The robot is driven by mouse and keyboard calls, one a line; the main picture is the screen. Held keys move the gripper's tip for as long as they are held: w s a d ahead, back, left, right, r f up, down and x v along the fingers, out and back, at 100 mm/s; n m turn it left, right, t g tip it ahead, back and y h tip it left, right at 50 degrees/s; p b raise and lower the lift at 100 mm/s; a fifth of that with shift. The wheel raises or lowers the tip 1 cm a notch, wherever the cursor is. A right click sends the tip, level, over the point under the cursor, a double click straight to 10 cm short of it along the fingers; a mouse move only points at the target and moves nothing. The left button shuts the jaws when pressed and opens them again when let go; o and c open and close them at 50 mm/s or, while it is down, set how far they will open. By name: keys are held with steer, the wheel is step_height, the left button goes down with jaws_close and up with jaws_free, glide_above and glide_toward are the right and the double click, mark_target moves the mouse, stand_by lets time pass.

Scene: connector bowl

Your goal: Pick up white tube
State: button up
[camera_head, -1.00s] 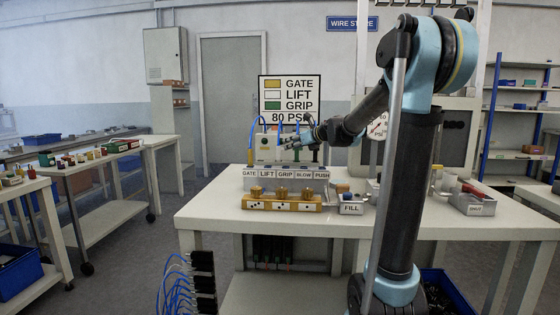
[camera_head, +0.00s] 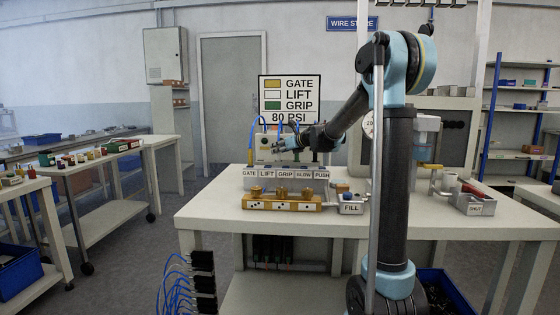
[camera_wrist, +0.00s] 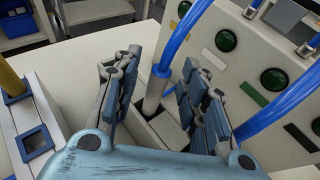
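A pale grey-white tube (camera_wrist: 154,92) stands upright in a slot of the label rack, with a blue hose (camera_wrist: 178,45) rising from its top. My gripper (camera_wrist: 160,72) is open, with one finger on each side of the tube; I cannot tell whether either finger touches it. In the head view my gripper (camera_head: 278,147) is above the label rack (camera_head: 286,182), near LIFT, and hides part of what stands there. A yellow tube (camera_wrist: 9,78) stands at the left of the wrist view, outside my fingers.
A panel with round green ports (camera_wrist: 226,40) and blue hoses stands close behind and right of my fingers. A brass fixture block (camera_head: 283,202) and the FILL tray (camera_head: 351,208) sit in front of the rack. The table (camera_head: 210,209) is clear at the left.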

steer(key=shift+w+a+f, duration=0.25)
steer(key=shift+w+a, duration=0.15)
steer(key=shift+a, duration=0.05)
jaws_close()
steer(key=shift+r, duration=0.1)
